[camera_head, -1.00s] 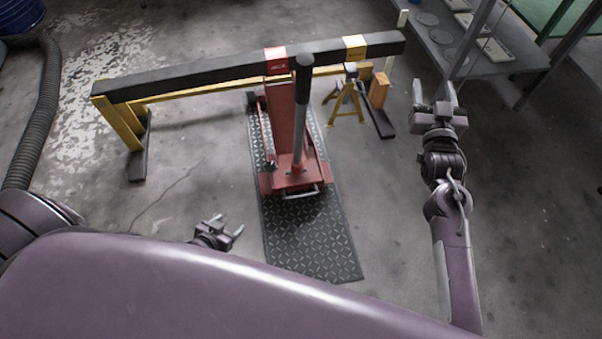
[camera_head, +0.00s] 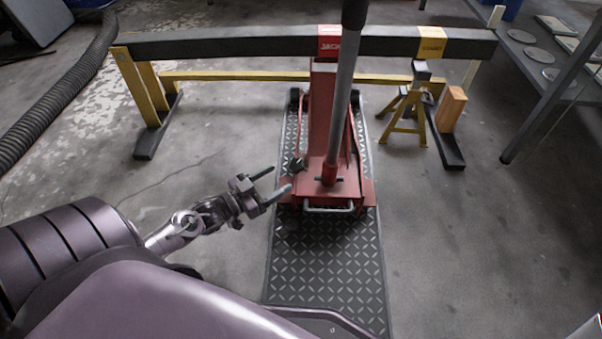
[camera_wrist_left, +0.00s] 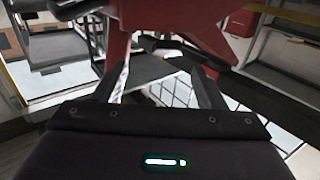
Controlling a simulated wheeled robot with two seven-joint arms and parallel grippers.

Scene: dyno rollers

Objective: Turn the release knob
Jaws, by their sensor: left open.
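A red floor jack (camera_head: 322,120) stands on a dark patterned mat (camera_head: 325,265), its long grey handle (camera_head: 343,95) upright. A small dark knob (camera_head: 298,163) shows at the left of its base; I take it for the release knob. My left gripper (camera_head: 281,180) is open and empty, its fingers pointing right toward the knob with a small gap. In the left wrist view, the open fingers (camera_wrist_left: 158,88) have red jack parts (camera_wrist_left: 180,18) beyond them; I cannot pick out the knob there. My right gripper is not in view.
A long dark beam (camera_head: 230,44) on yellow legs crosses behind the jack. A yellow jack stand (camera_head: 405,115) and a wooden block (camera_head: 451,108) are right of it. A metal shelf (camera_head: 545,60) stands at far right. The floor right of the mat is clear.

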